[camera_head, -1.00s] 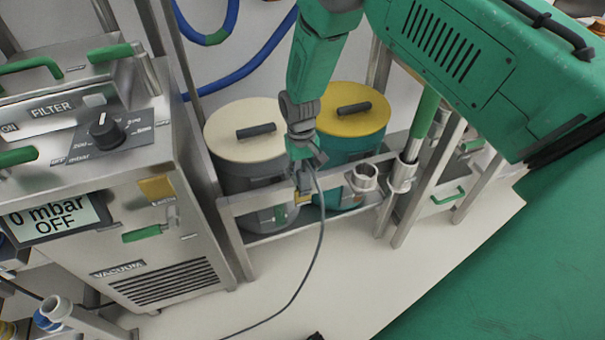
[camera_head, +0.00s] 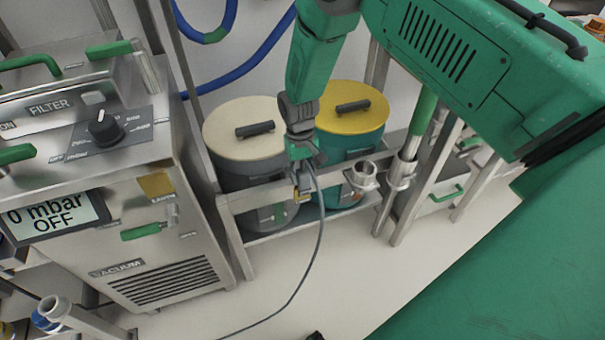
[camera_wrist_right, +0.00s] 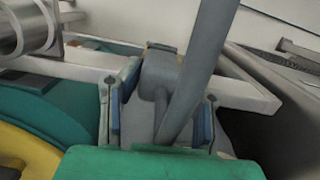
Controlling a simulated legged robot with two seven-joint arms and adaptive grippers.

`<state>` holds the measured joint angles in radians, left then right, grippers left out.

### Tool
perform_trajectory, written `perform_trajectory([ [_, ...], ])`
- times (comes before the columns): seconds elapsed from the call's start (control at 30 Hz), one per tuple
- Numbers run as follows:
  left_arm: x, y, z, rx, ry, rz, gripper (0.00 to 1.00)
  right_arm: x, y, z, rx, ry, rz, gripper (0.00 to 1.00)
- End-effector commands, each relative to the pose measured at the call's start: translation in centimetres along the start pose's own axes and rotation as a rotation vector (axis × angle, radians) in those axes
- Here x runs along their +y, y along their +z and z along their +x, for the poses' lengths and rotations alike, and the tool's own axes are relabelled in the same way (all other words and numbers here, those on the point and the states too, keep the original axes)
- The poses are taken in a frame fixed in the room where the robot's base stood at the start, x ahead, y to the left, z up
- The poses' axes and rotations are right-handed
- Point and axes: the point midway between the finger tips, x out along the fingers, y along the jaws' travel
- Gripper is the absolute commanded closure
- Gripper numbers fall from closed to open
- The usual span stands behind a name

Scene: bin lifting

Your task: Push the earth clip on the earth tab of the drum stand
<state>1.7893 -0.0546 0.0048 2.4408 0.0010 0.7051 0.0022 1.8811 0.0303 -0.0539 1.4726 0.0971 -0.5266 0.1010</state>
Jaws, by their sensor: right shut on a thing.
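My right gripper (camera_head: 303,170) points down at the front rail of the drum stand (camera_head: 262,193). It is shut on the grey earth clip (camera_wrist_right: 160,76), whose grey cable (camera_head: 318,235) hangs to the floor. In the right wrist view, the clip sits between the blue-lined fingers (camera_wrist_right: 160,112), right at the pale rail. A small yellowish edge, perhaps the earth tab (camera_wrist_right: 161,46), shows just past the clip. The clip hides most of it, and I cannot tell whether the clip is seated on it. My left gripper is not in view.
A cream-lidded drum (camera_head: 245,125) and a yellow-lidded drum (camera_head: 352,106) stand behind the rail. A metal ring holder (camera_head: 364,174) is right of the gripper. The vacuum unit (camera_head: 150,235) stands at left.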

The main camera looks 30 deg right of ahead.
Motion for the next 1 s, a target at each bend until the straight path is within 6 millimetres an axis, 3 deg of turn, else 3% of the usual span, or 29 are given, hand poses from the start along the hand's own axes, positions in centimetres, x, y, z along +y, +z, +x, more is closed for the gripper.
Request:
perform_trajectory([
  [0.47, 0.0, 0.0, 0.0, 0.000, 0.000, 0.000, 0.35, -0.3, 0.2, 0.4, -0.006, -0.004, -0.001, 1.00],
  [0.5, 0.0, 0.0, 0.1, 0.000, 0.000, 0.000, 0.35, -0.3, 0.2, 0.4, -0.006, -0.004, -0.001, 0.62],
  [0.57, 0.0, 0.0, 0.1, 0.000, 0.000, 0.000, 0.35, -0.3, 0.2, 0.4, -0.006, -0.004, -0.001, 0.45],
  [0.87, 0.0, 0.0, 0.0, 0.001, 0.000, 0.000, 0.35, -0.1, 0.1, 0.1, -0.002, -0.003, 0.000, 0.45],
  [1.0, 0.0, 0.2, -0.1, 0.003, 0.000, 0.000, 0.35, -0.1, 0.0, -1.0, 0.000, -0.003, -0.001, 0.45],
])
